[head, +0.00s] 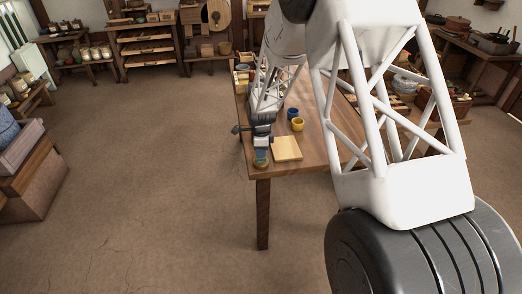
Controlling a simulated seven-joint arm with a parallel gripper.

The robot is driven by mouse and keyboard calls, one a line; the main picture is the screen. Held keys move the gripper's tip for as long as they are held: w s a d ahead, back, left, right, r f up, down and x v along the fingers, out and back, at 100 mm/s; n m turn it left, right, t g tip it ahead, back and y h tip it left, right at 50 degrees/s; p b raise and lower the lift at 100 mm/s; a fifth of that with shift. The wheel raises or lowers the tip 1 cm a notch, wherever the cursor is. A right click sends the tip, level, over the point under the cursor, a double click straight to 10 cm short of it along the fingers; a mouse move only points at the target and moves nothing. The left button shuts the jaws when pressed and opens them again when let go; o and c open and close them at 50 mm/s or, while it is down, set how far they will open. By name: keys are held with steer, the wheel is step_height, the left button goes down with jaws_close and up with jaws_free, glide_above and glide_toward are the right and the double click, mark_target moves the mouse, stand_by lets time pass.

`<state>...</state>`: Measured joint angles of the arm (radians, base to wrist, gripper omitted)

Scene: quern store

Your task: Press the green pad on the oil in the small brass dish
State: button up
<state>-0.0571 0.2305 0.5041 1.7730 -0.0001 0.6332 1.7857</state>
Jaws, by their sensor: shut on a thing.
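My gripper (262,146) reaches down at the near left corner of the wooden table (318,158). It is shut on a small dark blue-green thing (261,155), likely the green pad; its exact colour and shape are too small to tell. A small brass-coloured round dish (261,165) shows directly below it at the table's near edge. The held thing appears at or just over the dish; I cannot tell whether they touch. The oil inside the dish cannot be made out.
A pale square board (287,148) lies just right of the gripper. A yellow cup (297,125) and a blue cup (292,113) stand behind it. Small containers stand at the table's far left. My arm hides much of the table's right side.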

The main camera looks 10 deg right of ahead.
steer(key=shift+f, duration=0.5)
stand_by(1.7)
steer(key=shift+r, duration=0.15)
steer(key=shift+r, duration=3.5)
steer(key=shift+w+d+f+n, duration=0.25)
steer(key=shift+w+d+n, duration=0.25)
steer(key=shift+w+n, duration=0.35)
steer(key=w+d+f+n, duration=0.1)
steer(key=w+d+n, duration=0.2)
steer(key=w+n, duration=0.1)
steer(key=w+d+f+n, duration=0.1)
steer(key=w+d+n, duration=0.2)
steer(key=w+n, duration=0.1)
steer(key=w+d+f+n, duration=0.1)
steer(key=w+d+n, duration=0.2)
steer(key=w+n, duration=0.1)
steer(key=shift+d+f+n, duration=0.1)
steer(key=shift+d+n, duration=0.1)
steer(key=shift+n, duration=0.45)
steer(key=shift+w+d+f+n, duration=0.2)
steer(key=shift+w+d+n, duration=0.25)
steer(key=shift+n, duration=0.25)
